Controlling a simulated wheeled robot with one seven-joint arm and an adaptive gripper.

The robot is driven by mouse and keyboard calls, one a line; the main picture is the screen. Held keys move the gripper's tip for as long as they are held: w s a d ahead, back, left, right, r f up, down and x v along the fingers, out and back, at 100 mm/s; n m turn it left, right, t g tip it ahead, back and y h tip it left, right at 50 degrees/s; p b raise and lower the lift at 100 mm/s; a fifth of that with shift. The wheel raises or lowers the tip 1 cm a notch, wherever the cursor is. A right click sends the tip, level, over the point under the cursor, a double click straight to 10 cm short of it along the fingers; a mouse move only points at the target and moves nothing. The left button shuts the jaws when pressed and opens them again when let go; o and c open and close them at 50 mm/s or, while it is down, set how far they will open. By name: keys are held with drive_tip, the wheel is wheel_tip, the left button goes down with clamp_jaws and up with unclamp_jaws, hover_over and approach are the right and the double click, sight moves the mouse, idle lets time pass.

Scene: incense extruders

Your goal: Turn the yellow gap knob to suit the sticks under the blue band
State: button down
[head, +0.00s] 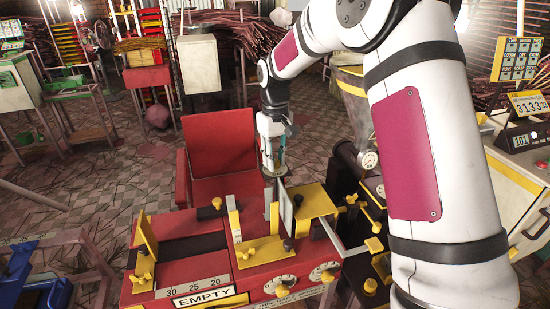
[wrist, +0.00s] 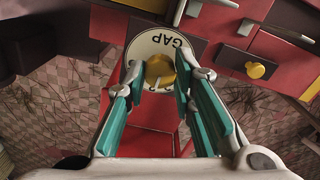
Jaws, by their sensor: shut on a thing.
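My gripper (wrist: 163,82) is shut on the yellow gap knob (wrist: 160,66) in the wrist view, with one finger on each side. The knob sits in the middle of a round white dial lettered GAP (wrist: 180,42); some of its scale is hidden by knob and fingers, so I cannot read the setting. In the head view my gripper (head: 274,165) points down behind the red machine (head: 210,250), by the red chair-like part; the knob is hidden there. I cannot make out sticks under a blue band in either view.
The red machine carries yellow brackets (head: 262,250), small knobs, a 30-25-20 scale, an EMPTY sign (head: 203,297) and gauges. A blue frame (head: 45,290) stands lower left. A yellow-topped counter display (head: 528,102) stands right. Tiled floor (head: 100,190) is open at left.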

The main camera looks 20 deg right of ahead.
idle(0.3)
drive_tip(key=c, duration=1.3)
unclamp_jaws()
drive_tip(key=shift+c, duration=0.2)
drive_tip(key=shift+r, duration=0.1)
wheel_tip(320, 180, up, 12)
